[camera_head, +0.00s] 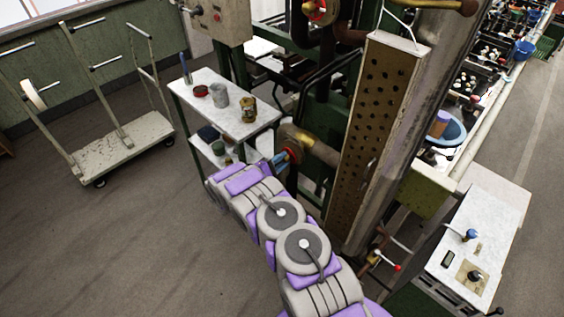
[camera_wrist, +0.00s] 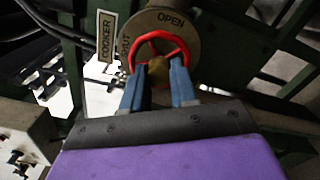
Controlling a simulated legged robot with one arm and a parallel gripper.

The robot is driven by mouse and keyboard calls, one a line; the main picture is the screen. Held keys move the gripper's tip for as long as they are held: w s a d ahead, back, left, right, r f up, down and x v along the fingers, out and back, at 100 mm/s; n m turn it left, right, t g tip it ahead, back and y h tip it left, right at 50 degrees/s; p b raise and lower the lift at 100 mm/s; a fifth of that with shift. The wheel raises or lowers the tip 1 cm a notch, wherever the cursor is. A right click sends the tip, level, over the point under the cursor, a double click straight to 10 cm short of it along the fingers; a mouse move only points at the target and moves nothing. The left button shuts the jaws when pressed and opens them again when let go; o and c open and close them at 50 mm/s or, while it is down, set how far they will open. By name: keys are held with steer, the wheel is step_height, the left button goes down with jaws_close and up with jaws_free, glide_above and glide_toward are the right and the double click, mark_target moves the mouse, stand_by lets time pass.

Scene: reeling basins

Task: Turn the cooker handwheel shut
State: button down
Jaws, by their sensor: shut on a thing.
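The cooker handwheel is a small red wheel (camera_wrist: 160,44) in the upper middle of the wrist view, with a brass-coloured hub. Behind it is a round plate marked "OPEN" and, partly hidden, "SHUT". A "COOKER" label (camera_wrist: 106,36) is mounted to its left. My gripper (camera_wrist: 158,76) has its two blue fingers at the lower part of the wheel, one on each side of the hub, and is shut on the wheel. In the head view my gripper (camera_head: 286,158) reaches the valve on a pipe; the wheel is mostly hidden there.
A white side table (camera_head: 228,112) with cans and jars stands close to the left of my gripper. A flat trolley (camera_head: 122,143) stands further left. A tall perforated panel (camera_head: 378,130) rises to the right. A white-topped cabinet (camera_head: 478,240) is at lower right. Floor at left is clear.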

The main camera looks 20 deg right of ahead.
steer(key=m+b, duration=0.1)
steer(key=m, duration=0.2)
steer(key=m+b, duration=0.2)
steer(key=m, duration=0.2)
steer(key=shift+s+f+b, duration=0.15)
steer(key=shift+f+b, duration=0.05)
steer(key=shift+b, duration=0.1)
steer(key=c, duration=1)
jaws_free()
steer(key=shift+r, duration=0.1)
